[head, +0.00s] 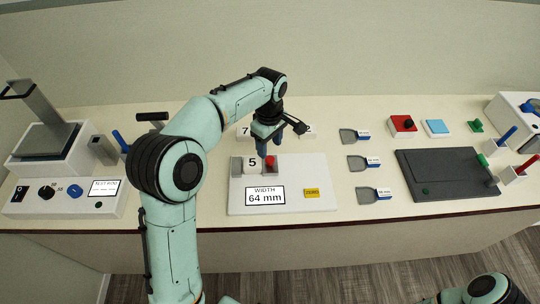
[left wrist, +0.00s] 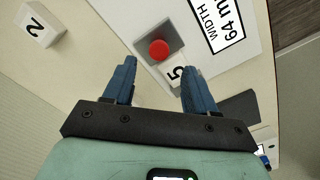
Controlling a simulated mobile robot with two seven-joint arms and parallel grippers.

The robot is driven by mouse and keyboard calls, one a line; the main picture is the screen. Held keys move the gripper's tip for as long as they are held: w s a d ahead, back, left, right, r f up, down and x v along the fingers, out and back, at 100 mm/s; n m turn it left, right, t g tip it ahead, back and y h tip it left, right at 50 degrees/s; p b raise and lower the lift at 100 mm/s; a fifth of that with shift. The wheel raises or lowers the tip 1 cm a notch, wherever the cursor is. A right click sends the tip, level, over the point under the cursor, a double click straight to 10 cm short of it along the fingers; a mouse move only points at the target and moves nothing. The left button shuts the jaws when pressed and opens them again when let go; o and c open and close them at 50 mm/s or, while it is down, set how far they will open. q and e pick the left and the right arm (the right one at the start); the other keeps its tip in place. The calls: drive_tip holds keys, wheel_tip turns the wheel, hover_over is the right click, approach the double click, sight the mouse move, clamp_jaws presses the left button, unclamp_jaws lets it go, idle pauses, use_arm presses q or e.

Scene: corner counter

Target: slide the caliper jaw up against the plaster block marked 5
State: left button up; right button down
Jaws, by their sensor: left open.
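The caliper (head: 290,198) is a white plate with a display reading WIDTH 64 mm. Its movable jaw is grey with a red knob (head: 270,160), which shows clearly in the left wrist view (left wrist: 159,49). The white plaster block marked 5 (head: 252,164) sits on the plate just left of the knob, beside the jaw; it also shows in the left wrist view (left wrist: 177,73). I cannot tell whether jaw and block touch. My left gripper (head: 266,148) is open and empty above the jaw, its blue fingers (left wrist: 158,66) either side of it in the wrist picture. My right gripper is out of view.
Blocks marked 7 (head: 244,131) and 2 (head: 307,129) stand behind the caliper. A yellow button (head: 312,193) is on the plate. A control box (head: 68,196) stands at the left.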

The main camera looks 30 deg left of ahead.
sight(269, 158)
use_arm(q)
wheel_tip(269, 158, down, 5)
drive_tip(key=shift+w+f, duration=0.1)
drive_tip(key=shift+f, duration=0.1)
drive_tip(key=shift+a, duration=0.1)
drive_tip(key=c, duration=0.8)
